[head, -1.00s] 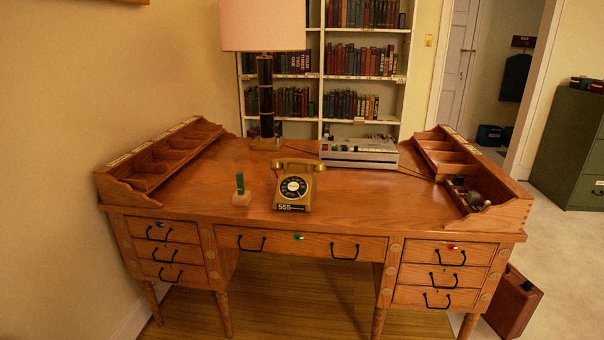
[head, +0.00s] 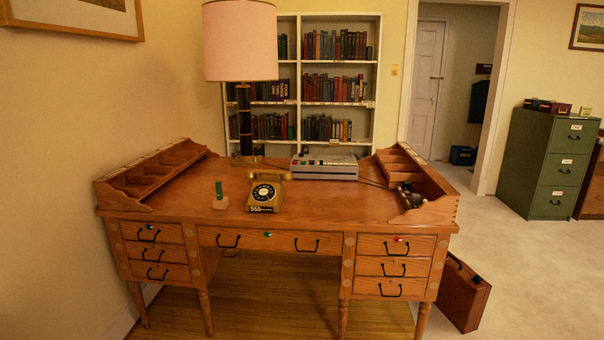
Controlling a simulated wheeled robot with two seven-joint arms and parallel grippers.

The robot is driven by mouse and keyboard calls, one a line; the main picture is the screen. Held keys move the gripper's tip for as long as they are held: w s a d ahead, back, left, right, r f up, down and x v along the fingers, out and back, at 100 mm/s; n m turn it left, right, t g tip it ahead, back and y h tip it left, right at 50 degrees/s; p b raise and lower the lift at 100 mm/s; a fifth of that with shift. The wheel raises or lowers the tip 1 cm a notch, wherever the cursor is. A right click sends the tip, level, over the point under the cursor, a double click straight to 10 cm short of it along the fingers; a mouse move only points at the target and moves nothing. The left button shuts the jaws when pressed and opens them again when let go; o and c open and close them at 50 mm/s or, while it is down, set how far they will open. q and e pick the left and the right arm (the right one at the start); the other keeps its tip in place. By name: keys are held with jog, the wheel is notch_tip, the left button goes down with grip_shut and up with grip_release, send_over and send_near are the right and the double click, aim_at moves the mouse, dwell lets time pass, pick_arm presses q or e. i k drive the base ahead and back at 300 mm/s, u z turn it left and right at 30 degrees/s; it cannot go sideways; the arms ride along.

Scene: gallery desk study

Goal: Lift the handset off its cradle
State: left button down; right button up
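A gold-brown rotary telephone (head: 264,196) with a dark dial stands on the wooden desk (head: 330,208), near the middle of its top. Its handset (head: 263,175) lies across the cradle at the top of the phone. The cradle itself is mostly hidden under the handset. Neither of my grippers shows in the head view.
A small block with a green upright piece (head: 220,196) stands left of the phone. A grey machine (head: 324,167) and a tall lamp (head: 241,60) are behind it. Wooden organisers line both desk sides. A brown case (head: 463,292) stands on the floor at right.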

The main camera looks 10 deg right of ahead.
aim_at(250, 175)
jog(key=z, duration=0.6)
jog(key=i, duration=0.95)
jog(key=z, duration=0.15)
